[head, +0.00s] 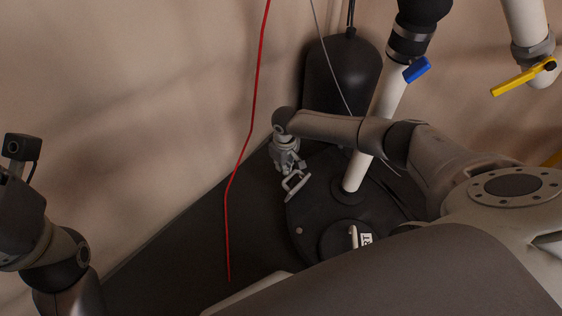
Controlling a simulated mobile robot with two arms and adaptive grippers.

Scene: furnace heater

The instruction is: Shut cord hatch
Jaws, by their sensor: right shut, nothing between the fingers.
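A large dark round cover (302,212) lies at the lower middle, with a small round bolt on it. A smaller dark round lid (334,237) sits on its near side, with a white handle-like piece and a partly hidden label. I cannot tell for sure which part is the cord hatch, or whether it is open. My right gripper (294,186) is shut and empty, over the left part of the cover; I cannot tell whether it touches. My left arm shows at the left edge, but its fingers are out of view. My own body hides the near side.
A white pipe (364,158) rises from the cover, with a blue valve handle (417,69) higher up. A yellow-handled valve (523,78) hangs upper right. A dark tank (341,72) stands behind. A red line (248,130) runs down left of the right gripper.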

